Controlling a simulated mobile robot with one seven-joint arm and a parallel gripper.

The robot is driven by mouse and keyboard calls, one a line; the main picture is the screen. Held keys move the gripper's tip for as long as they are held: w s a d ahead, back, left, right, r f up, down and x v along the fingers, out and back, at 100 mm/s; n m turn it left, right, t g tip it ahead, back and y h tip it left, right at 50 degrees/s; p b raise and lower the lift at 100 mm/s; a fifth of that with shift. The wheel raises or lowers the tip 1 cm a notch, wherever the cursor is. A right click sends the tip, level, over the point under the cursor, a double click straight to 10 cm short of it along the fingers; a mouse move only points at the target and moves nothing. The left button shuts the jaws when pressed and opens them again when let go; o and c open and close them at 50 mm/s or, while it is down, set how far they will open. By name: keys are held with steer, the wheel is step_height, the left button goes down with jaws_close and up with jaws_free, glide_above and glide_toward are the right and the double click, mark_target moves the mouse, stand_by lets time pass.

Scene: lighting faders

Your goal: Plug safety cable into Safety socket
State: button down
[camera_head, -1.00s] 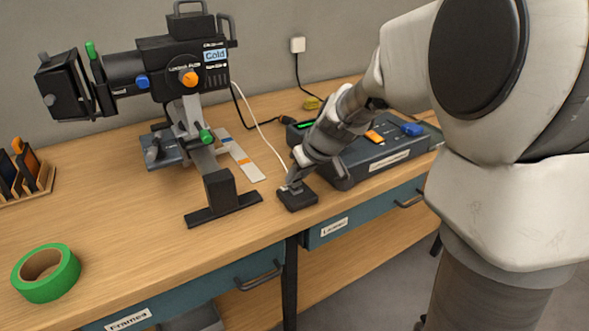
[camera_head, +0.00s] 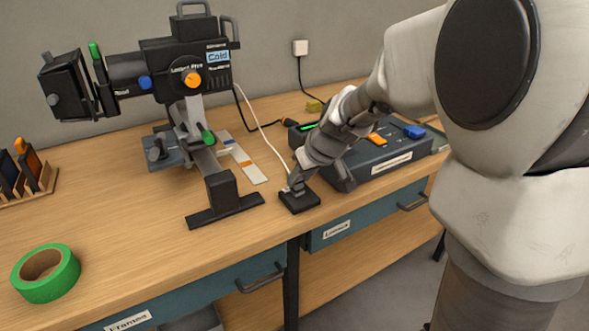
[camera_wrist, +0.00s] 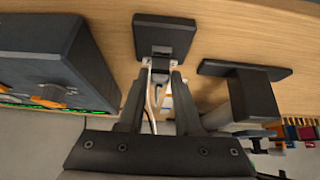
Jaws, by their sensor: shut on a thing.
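A pale cable (camera_head: 262,126) runs from the back of the black lamp (camera_head: 180,68) down to my gripper (camera_head: 296,180). A small black square block (camera_head: 300,203), probably the socket, sits near the table's front edge; I cannot read a label on it. In the wrist view, my gripper (camera_wrist: 161,74) is shut on the cable's light grey plug (camera_wrist: 159,68), with the pale cable (camera_wrist: 151,100) trailing between the fingers. The plug meets the raised part of the block (camera_wrist: 164,32). I cannot tell whether it is seated or only touching.
A dark fader console (camera_head: 385,160) stands close to the right of my arm. The lamp's stand foot (camera_head: 225,212) is just left of the block. Green tape (camera_head: 45,274) lies at the front left. The table's front centre is clear.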

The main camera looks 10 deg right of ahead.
steer(key=shift+s+f, duration=0.1)
steer(key=shift+f, duration=0.2)
steer(key=c, duration=0.9)
jaws_free()
steer(key=o, duration=0.4)
steer(key=shift+r, duration=0.1)
